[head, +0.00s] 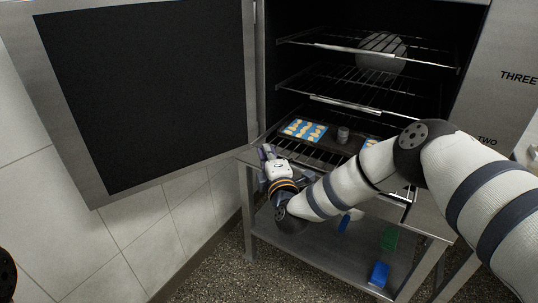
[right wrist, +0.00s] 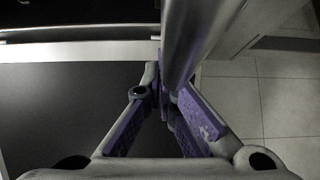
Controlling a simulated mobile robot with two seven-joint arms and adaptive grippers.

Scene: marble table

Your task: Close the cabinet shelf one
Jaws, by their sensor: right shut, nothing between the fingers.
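The cabinet (head: 262,75) stands open, with its dark-panelled door (head: 145,95) swung out to the left. Inside are several wire shelves, including an upper one (head: 375,55) and a middle one (head: 365,105). The lowest shelf (head: 280,131) carries a dark tray; my right arm hides part of its front. My right gripper (head: 266,153) is at the cabinet's lower left front corner, near the door's hinge side. In the right wrist view its purple fingers (right wrist: 163,92) are shut and empty, close beside a metal bar (right wrist: 188,45); contact is unclear. The left gripper is not in view.
The dark tray (head: 328,146) holds blue-and-yellow items and a small grey cylinder (head: 343,135). A round pale object (head: 381,52) is at the top shelf. Below, a metal lower shelf (head: 310,252) bears blue (head: 379,274) and green (head: 390,239) blocks. Tiled wall stands left.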

